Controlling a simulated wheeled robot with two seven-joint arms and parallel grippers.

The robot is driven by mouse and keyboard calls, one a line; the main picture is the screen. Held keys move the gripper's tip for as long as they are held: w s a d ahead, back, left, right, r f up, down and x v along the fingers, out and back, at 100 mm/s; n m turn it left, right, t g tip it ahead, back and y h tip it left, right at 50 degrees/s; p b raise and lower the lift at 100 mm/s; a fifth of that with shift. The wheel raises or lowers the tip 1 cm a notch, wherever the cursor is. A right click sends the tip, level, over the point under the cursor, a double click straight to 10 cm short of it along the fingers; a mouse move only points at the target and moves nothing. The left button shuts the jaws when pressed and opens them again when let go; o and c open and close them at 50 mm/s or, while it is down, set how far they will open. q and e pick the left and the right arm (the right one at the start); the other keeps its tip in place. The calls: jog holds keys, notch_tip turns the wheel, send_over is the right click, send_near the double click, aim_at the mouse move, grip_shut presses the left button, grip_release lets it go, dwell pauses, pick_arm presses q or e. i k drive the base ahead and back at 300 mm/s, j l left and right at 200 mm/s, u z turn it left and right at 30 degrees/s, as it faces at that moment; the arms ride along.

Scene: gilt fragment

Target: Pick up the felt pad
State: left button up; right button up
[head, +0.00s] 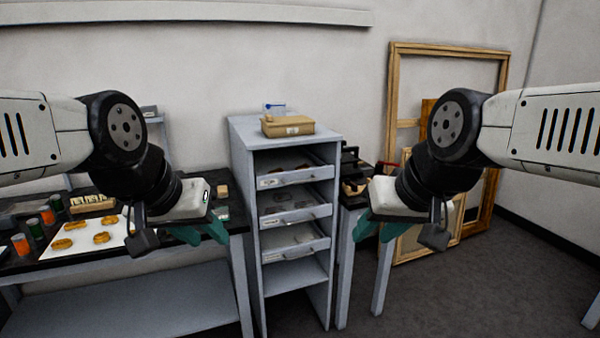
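I cannot pick out a felt pad for certain in the head view. A small tan block (222,190) lies on the dark top of the left table, behind my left gripper, but I cannot tell what it is. My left gripper (202,232) has teal fingertips set apart, looks empty, and hangs in front of the table's right end. My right gripper (379,228) also has its teal fingertips apart and looks empty, in front of the area right of the grey cabinet. My arms and grippers hide parts of both tables.
The grey cabinet (245,130) has several shallow trays and a tan box (287,126) on top. The left table (150,258) carries a white sheet (85,240) with golden fragments and several jars. Wooden frames (393,100) lean on the back wall. Floor at right is clear.

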aim_at(222, 190)
jog(key=u, duration=0.55)
jog(key=i+u, duration=0.25)
jog(key=i, duration=0.3)
jog(key=i+l+u, duration=0.2)
jog(key=i, duration=0.35)
jog(key=i+l+u, duration=0.15)
jog(key=i+l, duration=0.35)
jog(key=i, duration=0.05)
